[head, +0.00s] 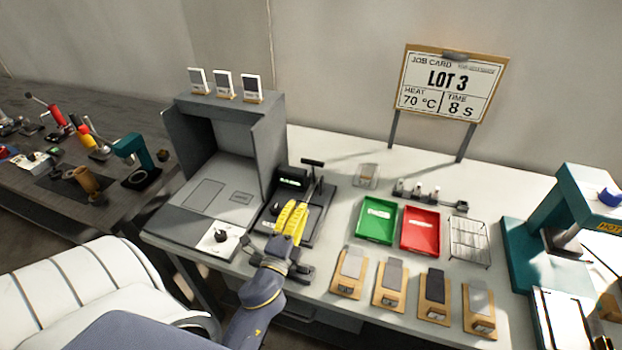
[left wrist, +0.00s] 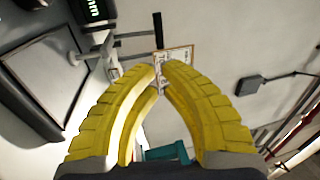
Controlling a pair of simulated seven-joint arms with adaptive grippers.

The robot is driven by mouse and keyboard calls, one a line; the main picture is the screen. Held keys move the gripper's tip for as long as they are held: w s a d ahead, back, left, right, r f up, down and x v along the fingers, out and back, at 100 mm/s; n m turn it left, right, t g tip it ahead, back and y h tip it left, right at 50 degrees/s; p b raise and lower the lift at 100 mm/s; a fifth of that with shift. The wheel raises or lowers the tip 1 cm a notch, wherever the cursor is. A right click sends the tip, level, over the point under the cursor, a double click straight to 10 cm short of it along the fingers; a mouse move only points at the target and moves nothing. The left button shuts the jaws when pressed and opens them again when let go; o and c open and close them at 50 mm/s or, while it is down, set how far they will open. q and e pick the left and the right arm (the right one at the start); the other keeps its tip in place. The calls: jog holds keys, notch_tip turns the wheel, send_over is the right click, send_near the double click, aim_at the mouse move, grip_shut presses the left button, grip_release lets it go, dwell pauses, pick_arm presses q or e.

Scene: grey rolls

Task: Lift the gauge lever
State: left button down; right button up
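The gauge (head: 292,184) is a black device with a green-lit display on a dark base, right of the grey booth. Its lever (head: 313,163) stands up at the gauge's right side with a black crossbar on top. In the left wrist view the lever's black bar (left wrist: 158,30) shows beyond the fingertips, and part of the gauge display (left wrist: 95,8) shows at the top left. My left gripper (head: 296,204) has yellow ribbed fingers over the gauge's front, below the lever. Its tips (left wrist: 159,66) come together with nothing seen between them. My right gripper is not in view.
The grey booth (head: 272,140) rises left of the gauge. Right of it lie a green tray (head: 377,220), a red tray (head: 420,231) and a wire rack (head: 469,241). Several wooden holders (head: 390,285) line the front. A teal press (head: 540,215) stands far right.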

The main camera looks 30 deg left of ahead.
aim_at(316, 165)
pick_arm(q)
jog(key=x, duration=1.3)
jog(key=shift+w+a, duration=0.15)
jog(key=shift+w, duration=0.1)
jog(key=shift+w+r, duration=0.1)
